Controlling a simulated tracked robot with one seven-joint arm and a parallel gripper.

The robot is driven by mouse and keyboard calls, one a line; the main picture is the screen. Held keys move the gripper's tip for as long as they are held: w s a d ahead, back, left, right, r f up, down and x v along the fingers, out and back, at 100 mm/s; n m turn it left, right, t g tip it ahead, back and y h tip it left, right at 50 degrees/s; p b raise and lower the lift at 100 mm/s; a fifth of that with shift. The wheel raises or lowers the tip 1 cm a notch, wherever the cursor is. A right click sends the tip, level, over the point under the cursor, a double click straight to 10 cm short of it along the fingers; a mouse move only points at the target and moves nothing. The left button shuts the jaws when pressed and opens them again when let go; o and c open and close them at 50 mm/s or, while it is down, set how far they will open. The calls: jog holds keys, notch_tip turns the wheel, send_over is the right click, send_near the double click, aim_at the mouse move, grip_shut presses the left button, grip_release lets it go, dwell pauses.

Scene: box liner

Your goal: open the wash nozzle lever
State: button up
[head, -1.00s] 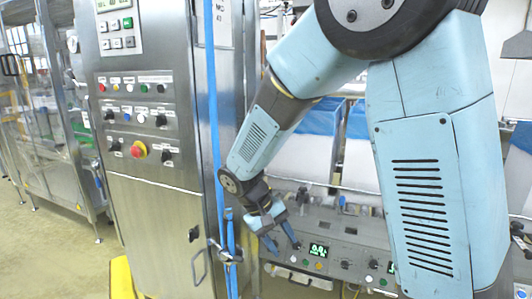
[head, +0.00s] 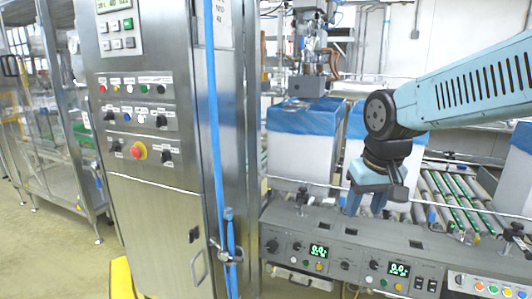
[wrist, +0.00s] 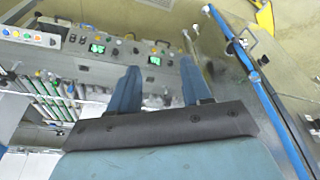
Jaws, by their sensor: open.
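A blue hose (head: 217,120) runs down the front edge of the steel cabinet. A small metal valve fitting (head: 226,250) with what looks like the wash nozzle lever sits low on it, too small to tell the lever's position. The hose (wrist: 268,78) and valve fitting (wrist: 238,46) also show at the right in the wrist view. My gripper (head: 366,208) is to the right of the valve, pointing down above the control console, open and empty. In the wrist view its two blue fingers (wrist: 158,75) stand apart with nothing between them.
The steel cabinet (head: 150,230) with buttons and a red stop knob stands left of the hose. A grey console (head: 330,235) with green displays runs along the right. Blue-lined boxes (head: 302,140) and a roller conveyor (head: 455,190) lie behind it.

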jog(key=s+d+r+m+t, duration=0.1)
jog(key=s+d+r+t, duration=0.1)
jog(key=s, duration=0.3)
jog(key=shift+d+r, duration=0.5)
jog(key=shift+c, duration=0.5)
